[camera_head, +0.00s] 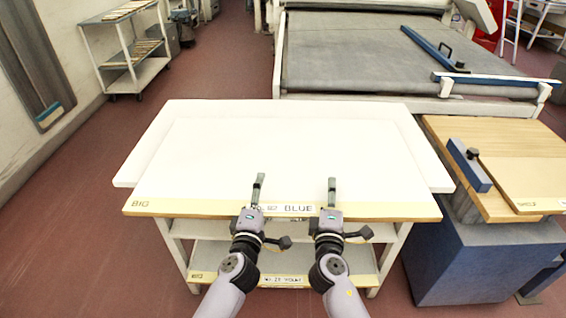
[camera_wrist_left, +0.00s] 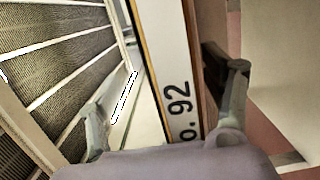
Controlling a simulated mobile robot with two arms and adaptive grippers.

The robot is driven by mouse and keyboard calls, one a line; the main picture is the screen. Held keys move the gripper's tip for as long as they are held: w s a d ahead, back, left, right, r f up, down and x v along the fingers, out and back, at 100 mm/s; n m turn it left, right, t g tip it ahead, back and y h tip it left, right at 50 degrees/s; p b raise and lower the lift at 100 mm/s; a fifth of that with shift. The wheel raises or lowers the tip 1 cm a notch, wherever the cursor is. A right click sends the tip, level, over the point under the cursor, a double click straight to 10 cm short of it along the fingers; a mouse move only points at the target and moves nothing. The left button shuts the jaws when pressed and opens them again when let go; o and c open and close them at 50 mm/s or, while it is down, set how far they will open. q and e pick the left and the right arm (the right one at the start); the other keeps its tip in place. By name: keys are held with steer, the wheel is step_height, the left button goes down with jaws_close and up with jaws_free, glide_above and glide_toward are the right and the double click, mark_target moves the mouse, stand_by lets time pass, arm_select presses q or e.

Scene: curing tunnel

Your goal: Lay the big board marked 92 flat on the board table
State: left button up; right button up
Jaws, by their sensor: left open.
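The big white board (camera_head: 270,160) lies flat on the white board table (camera_head: 425,150). Its yellow front strip reads BIG and BLUE, with the number partly hidden by my left gripper. In the left wrist view the board's edge (camera_wrist_left: 165,50) shows "o. 92". My left gripper (camera_head: 259,183) is open at the front edge, with one finger on each side of the board's edge in the wrist view. My right gripper (camera_head: 332,184) is at the same edge, further right. Its jaw opening cannot be made out.
Another board marked BIG (camera_head: 210,277) lies on the shelf below. A blue-based bench with a wooden top (camera_head: 490,206) stands close at right. A large grey-bedded machine (camera_head: 350,55) is behind the table. A shelf cart (camera_head: 125,50) stands back left; the left floor is clear.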

steer(key=shift+r, duration=0.25)
arm_select(q)
steer(key=s+a, duration=0.1)
steer(key=s, duration=1)
steer(key=shift+s+a, duration=0.25)
steer(key=shift+s, duration=0.1)
arm_select(e)
steer(key=o, duration=0.9)
steer(key=shift+f, duration=0.1)
steer(key=shift+s, duration=0.1)
steer(key=s, duration=0.4)
steer(key=s+a, duration=0.1)
steer(key=s, duration=0.6)
steer(key=shift+s+a+f, duration=0.1)
steer(key=shift+s+a, duration=0.15)
steer(key=shift+s, duration=0.15)
